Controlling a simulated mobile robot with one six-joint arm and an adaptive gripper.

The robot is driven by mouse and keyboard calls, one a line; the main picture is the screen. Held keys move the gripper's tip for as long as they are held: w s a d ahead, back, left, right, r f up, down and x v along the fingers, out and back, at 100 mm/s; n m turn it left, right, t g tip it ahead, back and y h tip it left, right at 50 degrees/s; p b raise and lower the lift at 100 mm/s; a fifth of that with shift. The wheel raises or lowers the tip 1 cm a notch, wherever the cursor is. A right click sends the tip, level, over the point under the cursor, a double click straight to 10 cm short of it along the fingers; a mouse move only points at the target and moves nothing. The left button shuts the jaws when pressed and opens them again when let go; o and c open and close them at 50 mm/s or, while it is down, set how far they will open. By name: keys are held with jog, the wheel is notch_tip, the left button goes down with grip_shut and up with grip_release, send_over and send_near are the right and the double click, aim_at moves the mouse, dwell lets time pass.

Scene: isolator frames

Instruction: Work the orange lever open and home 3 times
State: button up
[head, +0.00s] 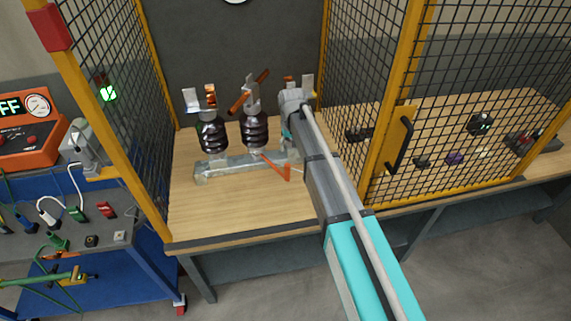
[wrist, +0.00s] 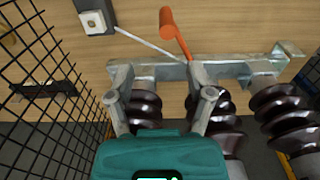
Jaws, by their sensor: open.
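The orange lever (head: 275,166) slants down from the front of the grey metal base rail (head: 222,168) to a bent end. In the wrist view the lever (wrist: 175,33) stands out from the rail, just beyond my fingertips, with a thick round grip at its end. My gripper (wrist: 158,75) is open and empty, its two fingers apart over the rail. The lever is not between them, and no contact shows. In the head view my gripper (head: 286,137) is mostly hidden by my arm, to the right of and above the lever.
Brown ribbed insulators (head: 255,130) stand on the rail, with orange and metal contacts above. A mesh fence with yellow posts (head: 390,120) borders the bench on the right, another on the left. The wooden bench top (head: 225,215) is clear in front of the rail.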

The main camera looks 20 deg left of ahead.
aim_at(287, 171)
jog(key=shift+w+a+r, duration=0.1)
jog(key=shift+w+a, duration=0.15)
jog(key=shift+a, duration=0.3)
jog(key=shift+s+a, duration=0.1)
jog(key=shift+s, duration=0.05)
jog(key=shift+f, duration=0.2)
notch_tip(287, 171, down, 13)
jog(key=b, duration=1.3)
jog(key=shift+f+b, duration=0.2)
jog(key=shift+b, duration=0.15)
